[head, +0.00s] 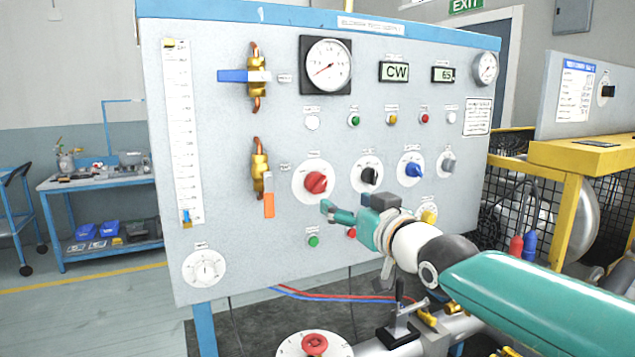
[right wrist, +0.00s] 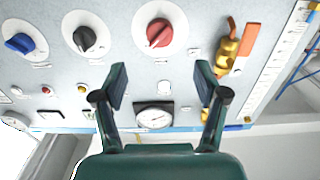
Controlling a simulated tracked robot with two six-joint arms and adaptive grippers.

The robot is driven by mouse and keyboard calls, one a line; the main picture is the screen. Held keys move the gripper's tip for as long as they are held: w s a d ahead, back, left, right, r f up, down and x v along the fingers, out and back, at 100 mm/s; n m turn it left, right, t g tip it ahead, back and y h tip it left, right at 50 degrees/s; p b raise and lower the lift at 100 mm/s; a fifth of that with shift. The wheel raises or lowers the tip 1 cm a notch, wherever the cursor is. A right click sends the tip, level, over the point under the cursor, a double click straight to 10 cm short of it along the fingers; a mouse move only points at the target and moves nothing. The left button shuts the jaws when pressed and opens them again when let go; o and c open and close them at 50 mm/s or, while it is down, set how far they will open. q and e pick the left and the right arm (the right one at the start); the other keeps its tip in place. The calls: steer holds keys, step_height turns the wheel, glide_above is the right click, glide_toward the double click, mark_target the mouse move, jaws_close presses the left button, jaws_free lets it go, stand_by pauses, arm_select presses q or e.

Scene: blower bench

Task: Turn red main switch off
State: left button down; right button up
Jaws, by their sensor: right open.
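The red main switch (head: 316,182) is a red rotary knob on a round white plate, on the upright grey panel. In the right wrist view, which shows the panel upside down, the red knob (right wrist: 159,33) lies beyond the fingertips, near the gap between them. My right gripper (head: 328,211) is just below and right of the red knob in the head view. Its two dark green fingers (right wrist: 160,78) are spread, with nothing between them. It is apart from the knob. My left gripper is in neither view.
A black knob (head: 370,176) and a blue knob (head: 411,170) sit to the right of the red one. An orange-handled valve (head: 268,195) is to its left. A green button (head: 313,241) is below. A white dial (head: 204,268) is at lower left.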

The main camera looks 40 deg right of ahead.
mark_target(321, 188)
steer(key=p+x, duration=0.3)
steer(key=x, duration=0.8)
steer(key=shift+w, duration=0.2)
steer(key=shift+c, duration=0.4)
steer(key=c, duration=1.1)
